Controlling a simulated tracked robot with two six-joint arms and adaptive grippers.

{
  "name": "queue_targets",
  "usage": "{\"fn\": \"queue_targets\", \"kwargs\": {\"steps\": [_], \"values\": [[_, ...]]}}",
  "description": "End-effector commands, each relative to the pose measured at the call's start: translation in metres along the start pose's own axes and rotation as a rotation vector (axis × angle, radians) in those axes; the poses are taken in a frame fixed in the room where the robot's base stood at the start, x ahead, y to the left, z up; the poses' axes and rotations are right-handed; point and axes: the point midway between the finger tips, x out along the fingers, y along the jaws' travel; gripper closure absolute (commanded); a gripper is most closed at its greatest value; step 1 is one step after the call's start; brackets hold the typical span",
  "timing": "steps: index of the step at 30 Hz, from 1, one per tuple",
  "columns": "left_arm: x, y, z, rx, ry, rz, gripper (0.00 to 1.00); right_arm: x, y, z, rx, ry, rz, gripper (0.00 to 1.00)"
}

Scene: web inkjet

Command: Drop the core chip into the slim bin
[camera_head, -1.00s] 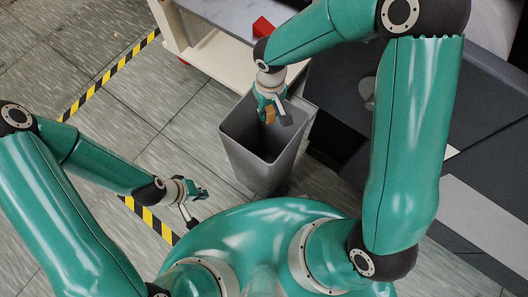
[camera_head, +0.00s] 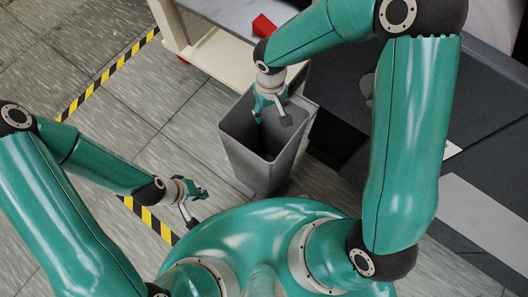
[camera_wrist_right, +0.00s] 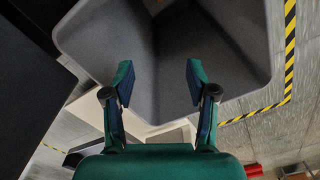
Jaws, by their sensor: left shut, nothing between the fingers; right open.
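The slim bin (camera_head: 258,166) is a tall grey open-topped bin standing on the floor in the middle of the head view. It also fills the upper part of the right wrist view (camera_wrist_right: 90,38). My right gripper (camera_head: 272,120) is over the bin's mouth, its fingers spread and empty; the right wrist view shows a clear gap between the fingertips (camera_wrist_right: 158,85). The core chip is not visible in either view now; the bin's floor is mostly hidden. My left gripper (camera_head: 197,194) is shut and empty, left of the bin and apart from it.
A cream shelf (camera_head: 215,60) with a red object (camera_head: 263,25) on top stands behind the bin. A dark machine (camera_head: 480,110) is at the right. Yellow-black floor tape (camera_head: 110,72) runs across the tiles. The floor at the left is clear.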

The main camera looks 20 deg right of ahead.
Motion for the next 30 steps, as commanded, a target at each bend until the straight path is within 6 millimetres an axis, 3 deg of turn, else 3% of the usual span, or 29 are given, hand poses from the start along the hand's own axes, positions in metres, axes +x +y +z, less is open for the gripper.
{"fn": "queue_targets", "kwargs": {"steps": [5,19,24,30], "values": [[0.000,0.000,0.000,0.000,0.000,0.000,1.00,-0.017,0.000,-0.001,0.001,0.005,0.000,0.43],[0.000,0.000,0.000,0.000,0.000,0.000,1.00,-0.102,0.000,-0.001,0.001,0.004,-0.001,0.43],[0.000,0.000,0.000,0.000,0.000,0.000,1.00,-0.116,0.000,-0.001,-0.001,0.001,-0.001,0.43],[0.000,0.000,0.000,0.000,-0.001,0.000,1.00,-0.118,0.000,0.000,0.000,0.000,0.000,0.43]]}}
